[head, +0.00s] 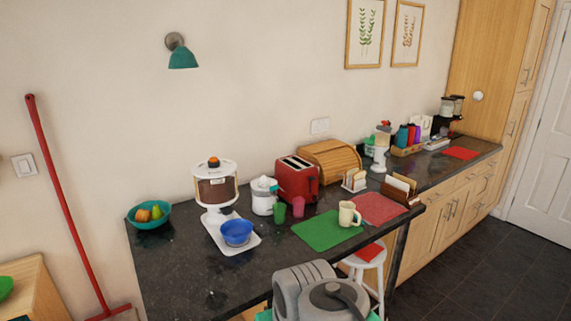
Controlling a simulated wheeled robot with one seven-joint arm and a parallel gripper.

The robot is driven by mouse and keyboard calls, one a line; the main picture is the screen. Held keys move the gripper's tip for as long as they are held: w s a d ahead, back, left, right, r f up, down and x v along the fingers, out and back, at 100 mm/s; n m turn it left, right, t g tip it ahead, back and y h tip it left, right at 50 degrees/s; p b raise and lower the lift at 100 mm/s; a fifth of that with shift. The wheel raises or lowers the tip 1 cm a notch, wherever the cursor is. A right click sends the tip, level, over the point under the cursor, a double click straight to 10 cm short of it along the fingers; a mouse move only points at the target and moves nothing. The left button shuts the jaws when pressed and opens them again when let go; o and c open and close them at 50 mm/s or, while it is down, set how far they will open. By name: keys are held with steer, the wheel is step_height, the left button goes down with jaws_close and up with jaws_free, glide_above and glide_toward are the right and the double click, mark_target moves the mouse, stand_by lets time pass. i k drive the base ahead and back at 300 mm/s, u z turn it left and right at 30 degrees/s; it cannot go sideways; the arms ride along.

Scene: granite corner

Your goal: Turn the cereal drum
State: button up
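The cereal dispenser stands on the dark counter at the left in the head view. Its clear drum (216,191) shows brown cereal inside, under a white top with an orange-red knob (213,162). A blue bowl (236,232) sits on the dispenser's white base (253,242), at the front of the dispenser. Grey rounded parts of my arm show at the bottom middle. I cannot make out my gripper in this view, and nothing of mine touches the dispenser.
A teal fruit bowl (138,223) stands left of the dispenser. A white juicer (263,202), green cup (279,213), pink cup (298,207) and red toaster (297,180) stand right. The counter's front left (180,275) is clear. A white stool (367,255) stands by the counter.

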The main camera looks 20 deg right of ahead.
mark_target(216, 184)
steer(key=z, duration=0.85)
steer(key=i, duration=1.15)
steer(key=u, duration=0.5)
